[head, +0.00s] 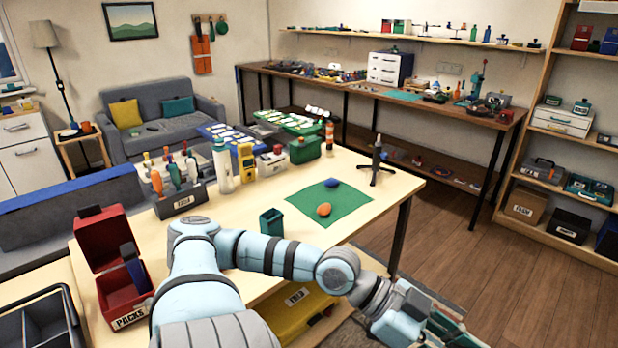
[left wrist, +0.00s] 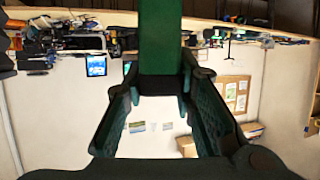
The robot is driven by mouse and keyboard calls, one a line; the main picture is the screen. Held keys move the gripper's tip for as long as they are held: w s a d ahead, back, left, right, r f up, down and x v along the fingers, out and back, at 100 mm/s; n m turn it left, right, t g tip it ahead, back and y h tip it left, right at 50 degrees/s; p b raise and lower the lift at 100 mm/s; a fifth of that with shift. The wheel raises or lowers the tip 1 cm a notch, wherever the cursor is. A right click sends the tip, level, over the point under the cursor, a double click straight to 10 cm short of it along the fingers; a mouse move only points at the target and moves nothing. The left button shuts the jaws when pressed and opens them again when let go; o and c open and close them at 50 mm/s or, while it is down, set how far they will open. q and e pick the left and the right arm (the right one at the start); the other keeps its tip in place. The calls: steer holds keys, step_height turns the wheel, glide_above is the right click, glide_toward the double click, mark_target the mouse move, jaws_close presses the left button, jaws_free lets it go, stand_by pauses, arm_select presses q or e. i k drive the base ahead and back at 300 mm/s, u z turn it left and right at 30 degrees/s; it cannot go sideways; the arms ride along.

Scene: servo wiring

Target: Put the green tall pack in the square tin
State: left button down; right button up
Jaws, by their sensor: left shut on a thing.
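My left gripper (head: 436,322) is at the lower right of the head view, off the table's front right side, partly cut off by the frame. The left wrist view shows its two fingers (left wrist: 161,84) shut on a long dark green pack (left wrist: 160,38), which runs out of the top of the picture. A small square, open-topped dark green tin (head: 271,223) stands upright on the table, left of the green mat. The held pack is well apart from it. My right gripper is not in view.
A green mat (head: 312,226) holds an orange and a blue oval piece. A dark stand (head: 376,165) stands at the right edge. An open red box (head: 110,262) labelled PACKS is at the left. A tool holder, bottle and yellow meter stand behind. The table around the tin looks clear.

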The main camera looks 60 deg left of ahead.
mark_target(124, 299)
steer(key=z, duration=0.1)
steer(key=k, duration=1.4)
steer(key=u, duration=1)
